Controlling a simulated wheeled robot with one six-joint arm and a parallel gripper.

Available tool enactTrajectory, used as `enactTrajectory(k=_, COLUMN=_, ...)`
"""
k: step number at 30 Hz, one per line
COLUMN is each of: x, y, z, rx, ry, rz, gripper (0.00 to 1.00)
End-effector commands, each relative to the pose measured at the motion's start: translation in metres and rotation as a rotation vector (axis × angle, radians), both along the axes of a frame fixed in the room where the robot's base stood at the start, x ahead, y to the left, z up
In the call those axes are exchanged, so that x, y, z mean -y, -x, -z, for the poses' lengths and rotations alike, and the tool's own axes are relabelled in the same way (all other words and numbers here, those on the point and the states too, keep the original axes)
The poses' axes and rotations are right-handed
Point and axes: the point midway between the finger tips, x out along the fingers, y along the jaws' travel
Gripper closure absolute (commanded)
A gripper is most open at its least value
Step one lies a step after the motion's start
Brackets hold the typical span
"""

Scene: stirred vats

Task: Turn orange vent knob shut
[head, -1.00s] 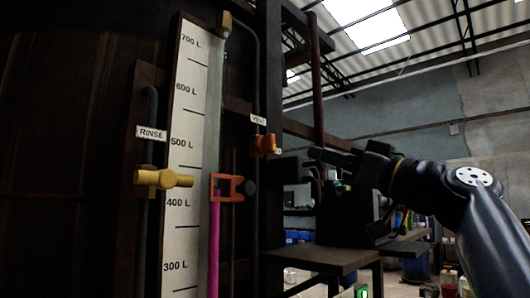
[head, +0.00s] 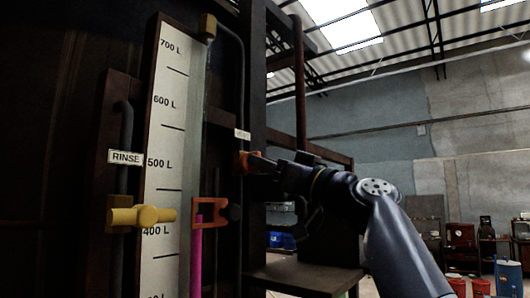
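The orange vent knob (head: 244,162) is on a dark vertical pipe, just below the small white vent label (head: 243,134). My gripper (head: 258,162) reaches in from the right, with its fingertips at the knob in the picture and hiding part of it. The knob's handle angle is hard to make out behind the fingers. I cannot tell whether the fingers touch the knob, stand around it or are closed on it.
A yellow rinse valve (head: 142,216) and its RINSE label (head: 126,157) are at left. A litre scale (head: 165,180) stands beside a sight tube with an orange-red clamp (head: 208,212) and magenta liquid (head: 196,262). A dark table (head: 305,278) is below my arm.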

Motion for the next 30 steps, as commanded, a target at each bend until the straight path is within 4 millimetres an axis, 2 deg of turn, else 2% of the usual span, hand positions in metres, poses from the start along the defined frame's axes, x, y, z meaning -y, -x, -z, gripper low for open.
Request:
enactTrajectory(k=12, x=-0.0062, y=-0.0047, z=-0.0027, rx=0.000, ry=0.000, rz=0.001, gripper=0.65)
enactTrajectory(k=25, x=-0.0060, y=-0.0046, z=-0.0027, rx=0.000, ry=0.000, rz=0.001, gripper=0.99)
enactTrajectory(k=30, x=-0.0060, y=-0.0045, z=-0.0028, rx=0.000, ry=0.000, rz=0.001, gripper=1.00)
